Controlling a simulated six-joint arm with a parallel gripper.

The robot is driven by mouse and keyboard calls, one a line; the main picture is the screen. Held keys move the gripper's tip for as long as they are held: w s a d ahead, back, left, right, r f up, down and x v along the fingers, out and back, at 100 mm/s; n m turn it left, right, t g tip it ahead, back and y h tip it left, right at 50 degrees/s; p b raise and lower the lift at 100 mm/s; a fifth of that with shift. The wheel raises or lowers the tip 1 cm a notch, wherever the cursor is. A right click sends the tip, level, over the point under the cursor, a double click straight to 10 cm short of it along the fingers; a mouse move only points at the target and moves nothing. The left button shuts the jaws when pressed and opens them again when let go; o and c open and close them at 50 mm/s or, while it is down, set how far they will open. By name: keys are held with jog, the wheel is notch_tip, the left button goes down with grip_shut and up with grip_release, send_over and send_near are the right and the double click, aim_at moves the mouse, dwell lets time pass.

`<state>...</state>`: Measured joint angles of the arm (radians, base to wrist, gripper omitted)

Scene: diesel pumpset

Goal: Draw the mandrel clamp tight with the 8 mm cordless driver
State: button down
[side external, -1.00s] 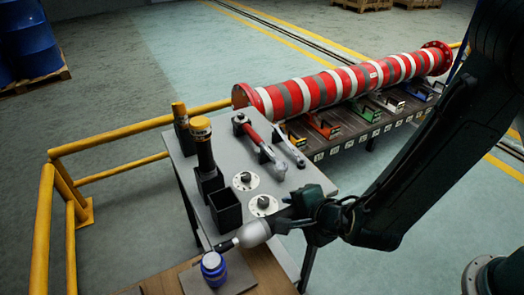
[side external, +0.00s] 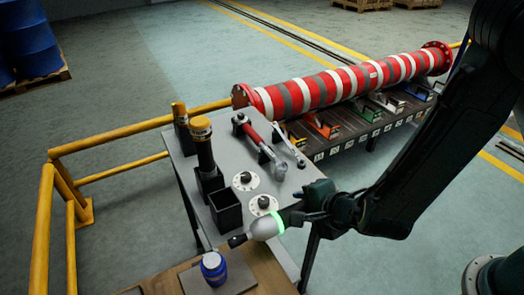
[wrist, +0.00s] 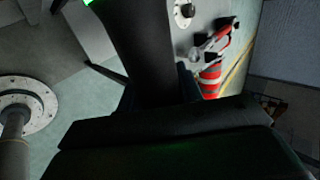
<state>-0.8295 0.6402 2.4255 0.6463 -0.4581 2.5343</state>
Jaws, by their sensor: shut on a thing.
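My gripper (side external: 292,217) is shut on the cordless driver (side external: 264,228), a pale rounded body with a glowing green ring and a dark nose pointing left. The nose is in the air, to the upper right of a blue capped item (side external: 213,267) on a dark plate, apart from it in the picture. In the wrist view the driver's dark handle (wrist: 147,50) rises from between my dark jaws, with a green glow at the top left. I cannot make out which part is the mandrel clamp.
A grey table (side external: 230,150) holds two round flanged parts, an open black box (side external: 225,210), a black post with an orange top (side external: 201,140) and a red-handled tool (side external: 258,138). A red, white and grey striped pipe (side external: 345,80) lies behind. Yellow rails (side external: 120,135) stand left.

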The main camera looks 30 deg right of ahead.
jog(key=shift+d, duration=1.15)
jog(key=shift+r, duration=0.15)
